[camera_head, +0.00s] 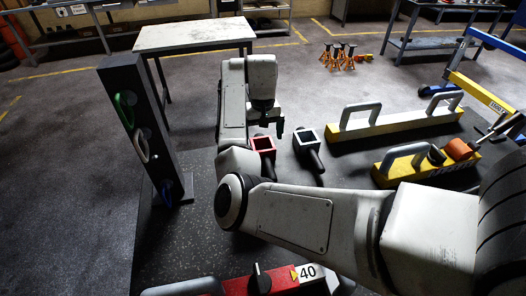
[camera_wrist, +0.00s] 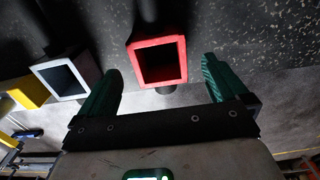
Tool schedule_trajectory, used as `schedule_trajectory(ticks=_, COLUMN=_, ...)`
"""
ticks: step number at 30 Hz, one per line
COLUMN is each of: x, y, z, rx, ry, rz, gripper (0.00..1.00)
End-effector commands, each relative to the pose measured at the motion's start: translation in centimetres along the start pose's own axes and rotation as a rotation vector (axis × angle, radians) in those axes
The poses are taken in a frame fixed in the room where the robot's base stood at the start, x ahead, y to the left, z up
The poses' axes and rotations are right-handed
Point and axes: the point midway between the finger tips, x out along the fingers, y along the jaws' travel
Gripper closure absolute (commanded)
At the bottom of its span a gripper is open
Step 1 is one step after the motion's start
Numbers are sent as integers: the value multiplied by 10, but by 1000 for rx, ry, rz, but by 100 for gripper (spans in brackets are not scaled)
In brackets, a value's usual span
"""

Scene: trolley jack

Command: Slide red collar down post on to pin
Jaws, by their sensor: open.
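The red collar (camera_head: 263,143) is a square, open frame with a dark grip-like part below it, left of a similar grey one in the head view. In the wrist view the red collar (camera_wrist: 136,62) shows as a square ring between and beyond my two green fingers. My gripper (camera_wrist: 160,66) is open, with nothing held. In the head view my gripper (camera_head: 279,130) is close to the red collar, partly hidden by my wrist. I cannot tell for sure which part is the post, and no pin is clearly visible.
A grey square collar (camera_head: 307,133) stands just right of the red one. A tall dark column (camera_head: 124,100) with coloured loops stands at left. Yellow blocks with grey handles (camera_head: 395,125) lie at right. A red block marked 40 (camera_head: 285,277) is in front.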

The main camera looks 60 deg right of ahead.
Motion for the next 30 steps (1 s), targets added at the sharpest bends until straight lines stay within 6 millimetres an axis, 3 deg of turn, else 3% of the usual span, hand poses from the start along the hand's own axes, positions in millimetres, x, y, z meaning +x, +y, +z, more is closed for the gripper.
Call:
schedule_trajectory(ticks=7, x=18, y=0, z=2, rx=-1, ry=-2, rz=0, gripper=0)
schedule_trajectory(ticks=15, x=54, y=1, z=6, rx=-2, ry=-3, rz=-1, gripper=0)
schedule_trajectory(ticks=25, x=62, y=1, z=5, rx=0, ry=0, rz=-1, gripper=0)
schedule_trajectory(ticks=30, x=61, y=1, z=5, rx=0, ry=0, rz=-1, gripper=16)
